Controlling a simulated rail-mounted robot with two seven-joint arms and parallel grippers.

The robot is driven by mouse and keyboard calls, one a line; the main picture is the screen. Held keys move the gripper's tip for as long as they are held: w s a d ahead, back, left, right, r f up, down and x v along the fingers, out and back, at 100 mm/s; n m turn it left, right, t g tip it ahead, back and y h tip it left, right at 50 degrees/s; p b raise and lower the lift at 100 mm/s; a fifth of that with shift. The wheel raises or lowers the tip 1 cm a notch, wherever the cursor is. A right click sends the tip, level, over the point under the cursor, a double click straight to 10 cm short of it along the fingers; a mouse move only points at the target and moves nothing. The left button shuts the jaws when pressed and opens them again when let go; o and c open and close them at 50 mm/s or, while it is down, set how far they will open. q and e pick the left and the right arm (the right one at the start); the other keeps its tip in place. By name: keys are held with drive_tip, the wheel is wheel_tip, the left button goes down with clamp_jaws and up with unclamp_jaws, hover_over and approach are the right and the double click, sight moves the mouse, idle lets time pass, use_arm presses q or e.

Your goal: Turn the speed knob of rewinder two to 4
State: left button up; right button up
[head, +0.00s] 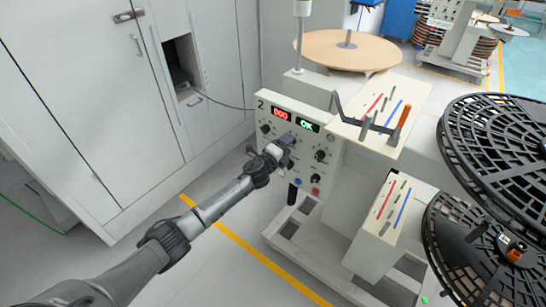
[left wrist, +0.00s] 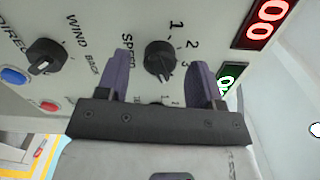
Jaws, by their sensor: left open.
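Rewinder two's panel (head: 299,135) carries a "2", a red display reading 000 and a green OK display. In the left wrist view the black speed knob (left wrist: 160,58) sits beside the word SPEED, with the numbers 1, 2 and 3 around it. Its exact setting is not clear, and no 4 can be read. My left gripper (head: 284,142) is open in front of the panel. Its purple fingers (left wrist: 160,80) stand on either side of the knob's lower part in the picture; whether they touch it is not clear. In the head view the gripper covers part of the panel.
Another knob (left wrist: 45,57) is marked WIND and BACK, with a blue button (left wrist: 14,76) near it. Black slotted reels (head: 497,140) stand at the right. A grey cabinet (head: 100,90) is at the left. The floor beside the yellow line (head: 240,242) is clear.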

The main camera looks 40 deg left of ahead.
use_arm(q)
drive_tip(key=s+d+p, duration=0.1)
drive_tip(key=s+p, duration=0.1)
drive_tip(key=s, duration=1)
drive_tip(key=shift+s, duration=0.35)
drive_tip(key=shift+d, duration=0.1)
